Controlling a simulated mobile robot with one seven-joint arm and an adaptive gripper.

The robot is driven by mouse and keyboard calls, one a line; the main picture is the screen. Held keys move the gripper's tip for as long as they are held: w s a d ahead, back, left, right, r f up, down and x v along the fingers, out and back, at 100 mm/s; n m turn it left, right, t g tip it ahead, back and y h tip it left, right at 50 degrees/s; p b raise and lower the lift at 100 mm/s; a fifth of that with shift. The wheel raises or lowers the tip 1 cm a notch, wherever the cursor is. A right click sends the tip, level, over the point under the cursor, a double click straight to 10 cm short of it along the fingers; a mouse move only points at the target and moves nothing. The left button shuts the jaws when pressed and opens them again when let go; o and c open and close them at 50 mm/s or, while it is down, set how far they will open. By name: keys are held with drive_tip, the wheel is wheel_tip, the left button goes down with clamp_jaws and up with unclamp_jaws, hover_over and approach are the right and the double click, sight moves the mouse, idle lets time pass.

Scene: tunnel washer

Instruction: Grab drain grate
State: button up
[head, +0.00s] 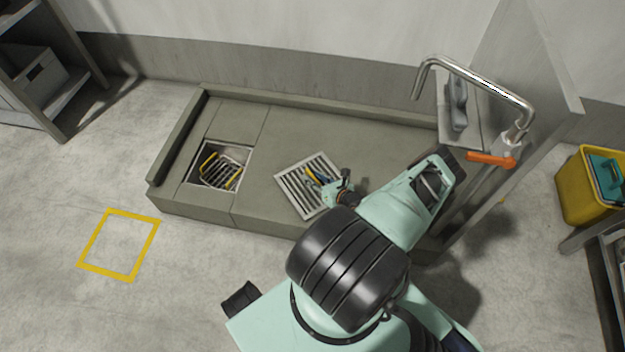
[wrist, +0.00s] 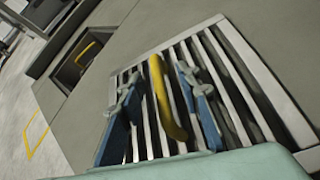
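The drain grate (head: 293,190) is a light metal frame with dark slots, lying flat on the grey raised platform. It fills much of the wrist view (wrist: 262,82). A yellow bar handle (wrist: 168,98) stands on the grate and is partly seen in the head view. My gripper (wrist: 158,84) is over the grate with its blue fingers apart, one on each side of the yellow handle. I see gaps between handle and fingers. My arm hides the grate's right side in the head view.
A bent metal tap (head: 478,76) with an orange lever (head: 490,160) stands at the right. A yellow square outline (head: 148,238) marks clear floor at the left.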

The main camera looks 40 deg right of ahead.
drive_tip(key=shift+w, duration=0.15)
clamp_jaws()
idle(0.4)
